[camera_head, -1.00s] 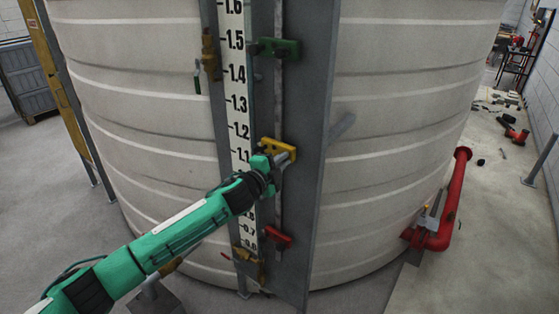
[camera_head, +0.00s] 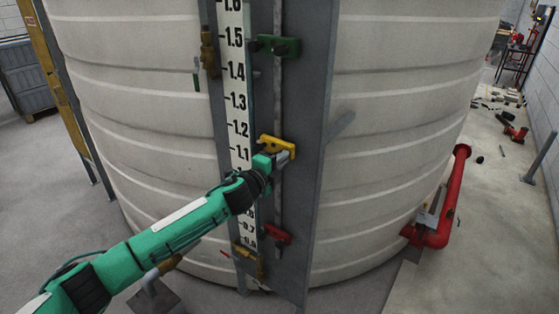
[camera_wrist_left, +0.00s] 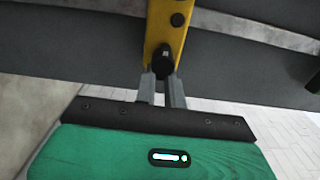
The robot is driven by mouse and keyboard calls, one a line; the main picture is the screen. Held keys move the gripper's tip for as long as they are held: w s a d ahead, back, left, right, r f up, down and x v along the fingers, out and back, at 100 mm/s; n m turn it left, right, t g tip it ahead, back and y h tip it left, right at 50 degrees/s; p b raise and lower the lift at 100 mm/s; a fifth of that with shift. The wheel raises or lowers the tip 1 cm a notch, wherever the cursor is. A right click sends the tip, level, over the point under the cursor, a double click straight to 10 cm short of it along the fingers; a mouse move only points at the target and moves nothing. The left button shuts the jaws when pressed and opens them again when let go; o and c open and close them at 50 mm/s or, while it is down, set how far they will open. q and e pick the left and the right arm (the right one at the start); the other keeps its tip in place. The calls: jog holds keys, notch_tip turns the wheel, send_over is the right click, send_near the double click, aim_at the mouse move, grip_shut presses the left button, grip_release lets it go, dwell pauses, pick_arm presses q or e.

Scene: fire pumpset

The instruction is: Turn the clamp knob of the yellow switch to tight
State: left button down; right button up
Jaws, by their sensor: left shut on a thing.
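The yellow switch (camera_head: 279,144) is mounted on the grey upright rail beside the level scale, near the 1.1 mark. It also shows in the left wrist view (camera_wrist_left: 173,18). Its clamp knob (camera_wrist_left: 163,60) is a small black knob on the yellow body. My left gripper (camera_wrist_left: 163,80) is at the knob, with its two grey fingers shut on it. In the head view my left gripper (camera_head: 284,157) is just below the yellow switch, and the arm hides part of the scale. The knob's tightness cannot be seen. My right gripper does not show.
A green switch (camera_head: 279,46) sits higher on the same rail and a red switch (camera_head: 277,235) lower. The white scale (camera_head: 234,80) runs in front of the large pale tank (camera_head: 410,120). A red pipe (camera_head: 453,195) stands at the right.

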pick_arm(q)
jog(key=c, duration=1.5)
grip_release()
jog(key=shift+w+a, duration=0.1)
jog(key=shift+a, duration=0.1)
jog(key=shift+b+v, duration=2.05)
jog(key=shift+v, duration=4.85)
